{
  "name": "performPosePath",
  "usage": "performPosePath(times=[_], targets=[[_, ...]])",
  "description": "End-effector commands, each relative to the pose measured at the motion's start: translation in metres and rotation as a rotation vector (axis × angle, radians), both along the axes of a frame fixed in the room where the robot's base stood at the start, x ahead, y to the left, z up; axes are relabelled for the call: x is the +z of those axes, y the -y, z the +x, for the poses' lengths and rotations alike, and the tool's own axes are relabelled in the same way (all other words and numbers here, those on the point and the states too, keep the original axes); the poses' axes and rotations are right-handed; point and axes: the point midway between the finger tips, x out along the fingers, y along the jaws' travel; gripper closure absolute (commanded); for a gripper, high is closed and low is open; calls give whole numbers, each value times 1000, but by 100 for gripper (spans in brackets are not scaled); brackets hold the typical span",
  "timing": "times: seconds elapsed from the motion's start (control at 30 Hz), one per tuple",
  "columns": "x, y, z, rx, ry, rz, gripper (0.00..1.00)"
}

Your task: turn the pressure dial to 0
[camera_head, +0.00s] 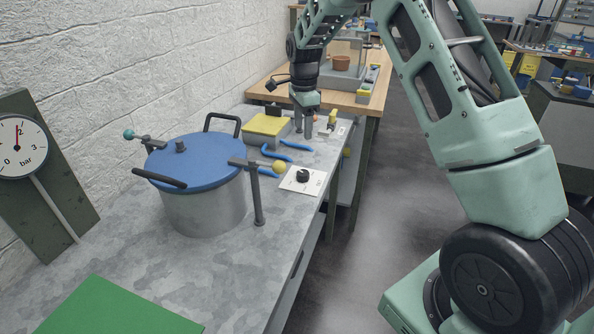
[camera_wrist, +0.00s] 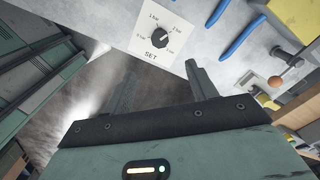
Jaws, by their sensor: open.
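The pressure dial is a black knob (camera_head: 303,175) on a white plate (camera_head: 290,184) near the bench's front edge. In the wrist view the knob (camera_wrist: 159,38) sits on its plate (camera_wrist: 140,46), marked SET with bar values around it. The exact setting is too small to read surely. My gripper (camera_head: 308,128) is open and empty, above the bench beyond the dial. In the wrist view its two fingers (camera_wrist: 161,85) point toward the dial's side of the bench, apart from the knob. A round bar gauge (camera_head: 18,146) on the left has its red needle pointing near 2.
A metal pot with a blue lid (camera_head: 196,156) stands left of the dial, with a yellow-knobbed clamp post (camera_head: 257,195) between them. Blue-handled pliers (camera_head: 272,153) and a yellow-topped box (camera_head: 266,126) lie behind. A green mat (camera_head: 120,308) lies at the front.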

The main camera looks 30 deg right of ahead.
Motion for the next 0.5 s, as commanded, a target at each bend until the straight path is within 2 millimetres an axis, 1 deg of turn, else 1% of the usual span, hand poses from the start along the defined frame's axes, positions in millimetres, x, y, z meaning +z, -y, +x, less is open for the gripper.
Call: performPosePath(times=[0.5], targets=[[-105, -1, -2, 3, -4, 3, 43]])
